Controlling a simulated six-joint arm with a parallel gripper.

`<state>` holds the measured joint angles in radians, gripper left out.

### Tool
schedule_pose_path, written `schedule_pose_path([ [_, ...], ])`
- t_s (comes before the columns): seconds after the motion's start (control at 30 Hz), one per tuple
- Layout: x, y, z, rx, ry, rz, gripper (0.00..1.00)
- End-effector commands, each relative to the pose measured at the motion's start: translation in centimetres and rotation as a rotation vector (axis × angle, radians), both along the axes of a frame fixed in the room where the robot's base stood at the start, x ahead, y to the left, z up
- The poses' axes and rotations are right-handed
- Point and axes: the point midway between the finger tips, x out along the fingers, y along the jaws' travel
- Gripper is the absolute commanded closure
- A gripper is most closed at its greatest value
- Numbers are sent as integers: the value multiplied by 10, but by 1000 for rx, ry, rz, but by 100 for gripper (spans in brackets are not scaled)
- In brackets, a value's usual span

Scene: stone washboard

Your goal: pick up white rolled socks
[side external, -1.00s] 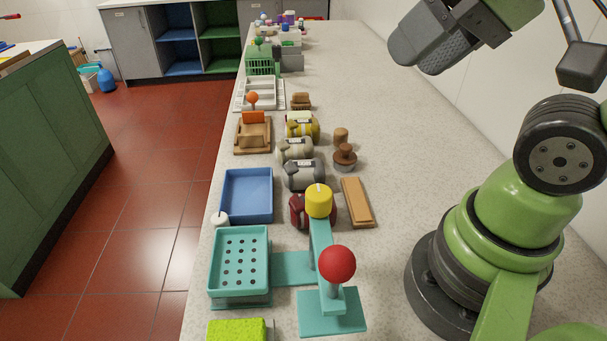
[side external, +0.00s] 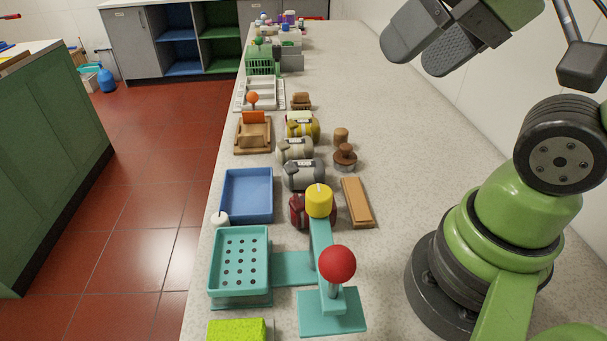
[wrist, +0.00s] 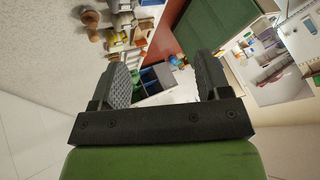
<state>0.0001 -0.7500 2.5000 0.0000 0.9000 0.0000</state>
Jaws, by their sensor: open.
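Several rolled bundles with small label bands stand in a row on the counter in the side view. The palest, an off-white or beige roll (side external: 295,149), looks like the white rolled socks. It lies between a yellow roll (side external: 302,127) and a grey roll (side external: 304,175). A dark red roll (side external: 298,210) is nearer, partly hidden behind a yellow-topped post. My gripper (side external: 420,52) is open and empty, high above the counter and well to the right of the rolls. In the wrist view, its two fingers are apart with nothing between them, and the rolls are small near the top.
A blue tray (side external: 247,194), a teal perforated tray (side external: 239,261) and a teal stand with a red ball (side external: 337,264) are at the near left. A wooden block (side external: 357,202) and brown brush (side external: 345,155) lie right of the rolls.

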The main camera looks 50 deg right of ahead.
Motion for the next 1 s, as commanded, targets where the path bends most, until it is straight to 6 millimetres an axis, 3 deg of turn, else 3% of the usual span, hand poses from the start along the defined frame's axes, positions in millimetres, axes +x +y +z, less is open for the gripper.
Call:
schedule_pose_path([
  [0.23,15,-2,1,54,60,-99,30],
  [0.47,77,-13,-13,242,272,-527,30],
  [0.67,135,-26,-53,382,433,-979,30],
  [0.8,168,-35,-98,449,515,-1307,30],
  [1.0,196,-46,-166,503,567,-1717,30],
])
